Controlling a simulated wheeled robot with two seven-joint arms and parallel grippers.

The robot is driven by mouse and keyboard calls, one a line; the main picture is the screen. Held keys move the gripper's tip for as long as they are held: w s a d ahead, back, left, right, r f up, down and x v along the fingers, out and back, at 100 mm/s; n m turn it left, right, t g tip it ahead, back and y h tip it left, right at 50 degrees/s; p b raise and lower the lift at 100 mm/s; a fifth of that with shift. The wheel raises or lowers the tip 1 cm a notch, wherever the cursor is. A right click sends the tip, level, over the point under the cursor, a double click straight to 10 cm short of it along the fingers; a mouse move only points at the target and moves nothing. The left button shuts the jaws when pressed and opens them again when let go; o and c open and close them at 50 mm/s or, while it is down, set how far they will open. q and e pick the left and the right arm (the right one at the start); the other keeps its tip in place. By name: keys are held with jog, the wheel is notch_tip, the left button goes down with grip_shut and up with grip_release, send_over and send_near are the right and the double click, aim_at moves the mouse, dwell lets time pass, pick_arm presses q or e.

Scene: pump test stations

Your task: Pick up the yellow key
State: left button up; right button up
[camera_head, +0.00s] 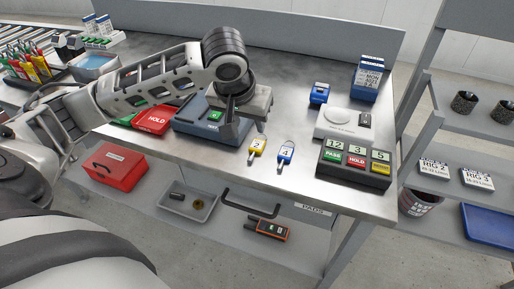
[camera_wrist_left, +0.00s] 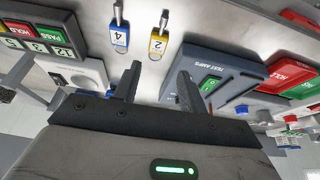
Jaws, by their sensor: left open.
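The yellow key (camera_head: 257,147), with a yellow tag marked 2, lies on the steel bench top near its front edge. It also shows in the left wrist view (camera_wrist_left: 158,44), just beyond the fingertips and roughly in line with the gap between them. A blue key (camera_head: 286,153) marked 4 lies just to its right in the head view. My left gripper (camera_head: 243,127) hangs above the bench, a little behind and left of the yellow key. Its two fingers (camera_wrist_left: 158,73) are apart with nothing between them. My right gripper is not in view.
A blue-grey test box (camera_head: 190,125) stands left of the keys, with a red HOLD pad (camera_head: 152,121) beside it. Bare steel surrounds the keys.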

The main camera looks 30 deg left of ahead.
aim_at(257, 145)
pick_arm(q)
jog(key=b+x, duration=0.1)
jog(key=x, duration=0.9)
jog(key=shift+w+d+f, duration=0.15)
jog(key=shift+w+f, duration=0.05)
jog(key=shift+f, duration=0.1)
jog(key=c, duration=0.7)
jog(key=shift+c, duration=0.2)
jog(key=shift+r, duration=0.1)
jog(key=shift+r, duration=0.55)
notch_tip(257, 145, up, 2)
jog(key=shift+s+r, duration=0.1)
jog(key=shift+r, duration=0.15)
jog(key=s+d+r+p, duration=0.2)
jog(key=s+r, duration=0.7)
jog(key=s, duration=0.4)
jog(key=shift+s+d, duration=0.3)
jog(key=shift+d, duration=0.05)
